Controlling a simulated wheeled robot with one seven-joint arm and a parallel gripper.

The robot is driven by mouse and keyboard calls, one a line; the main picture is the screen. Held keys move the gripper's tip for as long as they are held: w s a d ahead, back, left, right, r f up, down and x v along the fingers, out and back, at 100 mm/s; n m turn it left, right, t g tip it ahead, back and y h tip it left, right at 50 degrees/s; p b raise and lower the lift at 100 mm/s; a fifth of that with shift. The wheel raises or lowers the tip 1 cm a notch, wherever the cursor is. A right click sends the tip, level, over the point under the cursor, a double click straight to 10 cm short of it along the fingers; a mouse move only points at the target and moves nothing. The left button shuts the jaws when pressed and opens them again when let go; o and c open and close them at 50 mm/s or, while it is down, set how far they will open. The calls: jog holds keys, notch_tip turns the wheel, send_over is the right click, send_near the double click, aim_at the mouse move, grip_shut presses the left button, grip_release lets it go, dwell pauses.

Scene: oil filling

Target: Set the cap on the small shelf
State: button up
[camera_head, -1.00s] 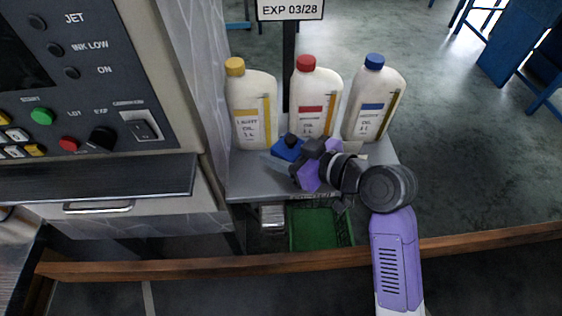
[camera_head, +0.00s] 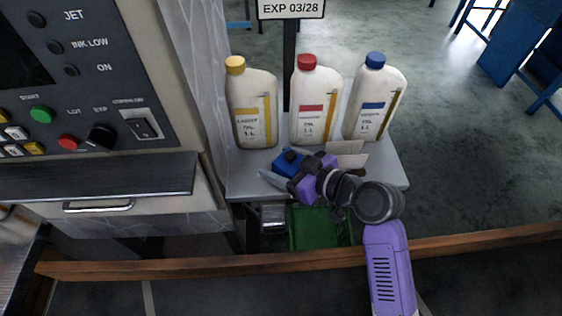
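The small grey shelf (camera_head: 244,184) stands in the middle of the view, with three oil bottles along its back. My gripper (camera_head: 280,176) is over the front left part of the shelf and points left. A blue piece with a dark round top (camera_head: 288,163) sits at the gripper's end.
The bottles have a yellow cap (camera_head: 235,64), a red cap (camera_head: 306,61) and a blue cap (camera_head: 375,59). A pale box-like item (camera_head: 347,152) lies on the shelf behind my wrist. A green crate (camera_head: 318,228) is below. A control panel (camera_head: 80,90) stands left.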

jog(key=shift+o, duration=0.2)
jog(key=shift+r, duration=0.1)
jog(key=shift+r, duration=0.15)
jog(key=b+v, duration=0.1)
jog(key=v, duration=1.1)
